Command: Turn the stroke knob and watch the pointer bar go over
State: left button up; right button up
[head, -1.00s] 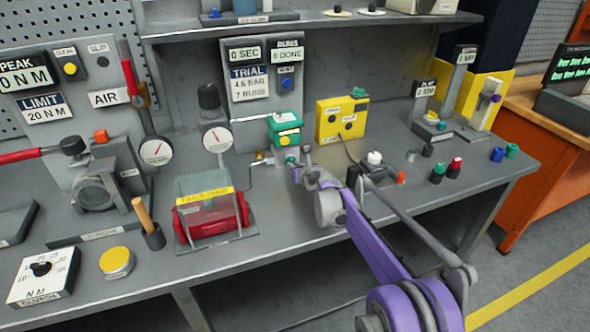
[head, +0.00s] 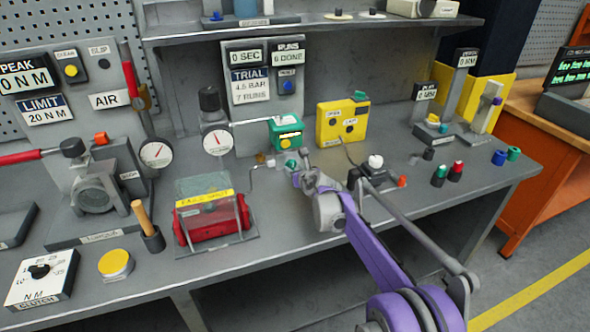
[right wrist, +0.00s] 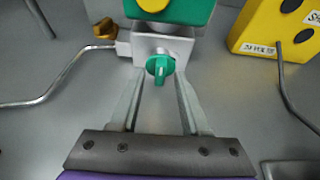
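A small green knob (right wrist: 160,68) with an upright grip and a pale mark sits on the front of a grey metal block (right wrist: 150,45). It also shows, partly covered, in the head view (head: 291,165). A green box (head: 286,132) with a yellow part on its front stands on top of the block; its top is cut off in the right wrist view. I cannot make out a pointer bar for certain. My right gripper (right wrist: 160,78) is open, its fingertips on either side of the knob with gaps visible. My left gripper is not in view.
A yellow box (head: 341,122) stands right of the green one. A covered red cylinder (head: 212,220) is to the left, joined by a thin pipe (right wrist: 60,90). Several small coloured caps stand on the bench at right. A shelf (head: 300,28) runs above.

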jog(key=v, duration=1.1)
jog(key=shift+a, duration=0.1)
jog(key=shift+r, duration=0.15)
jog(key=s+d+r+m+t+h+p, duration=0.3)
jog(key=s+d+r+m+h, duration=0.2)
jog(key=s+d+r+m, duration=0.8)
jog(key=s+d+f+m+g+h+p, duration=0.2)
jog(key=s+d+f+m+h, duration=0.15)
jog(key=m, duration=0.75)
jog(key=s+d+f+m+g+p, duration=0.1)
jog(key=s+f+m+g, duration=0.15)
jog(key=s+m, duration=0.35)
jog(key=s+f+m+g+p, duration=0.15)
jog(key=s+f+m, duration=0.25)
jog(key=s, duration=0.4)
jog(key=s+a+f+m+g+y, duration=0.2)
jog(key=s+a+f+m, duration=0.1)
jog(key=s, duration=0.3)
jog(key=s+a+f+m+g+y+p, duration=0.1)
jog(key=s+a+f+m+g+y, duration=0.1)
jog(key=s, duration=0.4)
notch_tip(320, 180, down, 2)
jog(key=shift+a+f+m, duration=0.15)
jog(key=shift+a+m, duration=0.25)
jog(key=shift+a, duration=0.1)
